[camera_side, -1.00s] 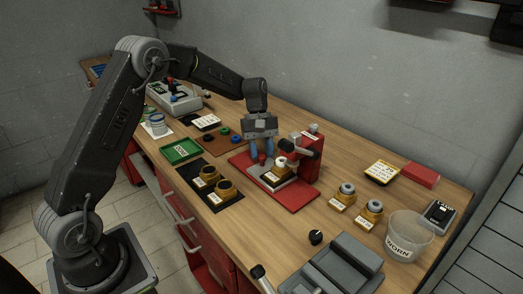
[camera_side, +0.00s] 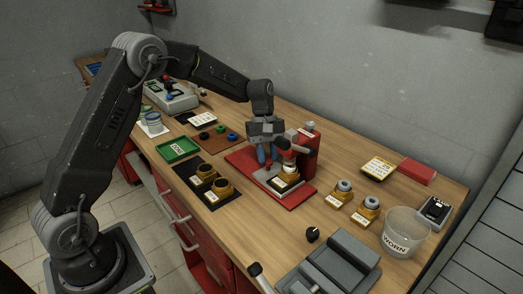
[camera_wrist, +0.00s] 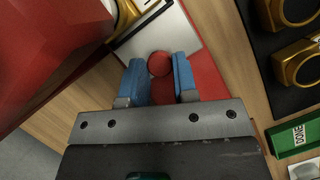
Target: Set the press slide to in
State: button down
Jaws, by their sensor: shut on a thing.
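The press (camera_side: 305,155) is red and stands on a red base plate (camera_side: 297,200) in the middle of the bench. Its pale slide (camera_side: 262,174) carries a brass boiler (camera_side: 289,180) that sits below the press head. My gripper (camera_side: 267,158) points down at the slide's outer end, left of the press head. In the wrist view the blue fingers (camera_wrist: 159,64) are closed around the slide's round red knob (camera_wrist: 159,65). The knob is hidden behind the fingers in the side view. The boiler shows only partly at the wrist view's top edge.
Two brass boilers (camera_side: 222,187) stand on a black mat left of the press; others (camera_side: 343,192) stand to its right. A green DONE tray (camera_side: 178,149), a clear WORN tub (camera_side: 404,236) and a grey fixture (camera_side: 340,265) surround the area. The press column is close beside my gripper.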

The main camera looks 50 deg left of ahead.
jog(key=shift+d, duration=0.3)
jog(key=c, duration=0.9)
grip_release()
jog(key=shift+a, duration=0.1)
jog(key=v, duration=1.3)
jog(key=shift+a+r, duration=0.15)
jog(key=shift+r, duration=0.25)
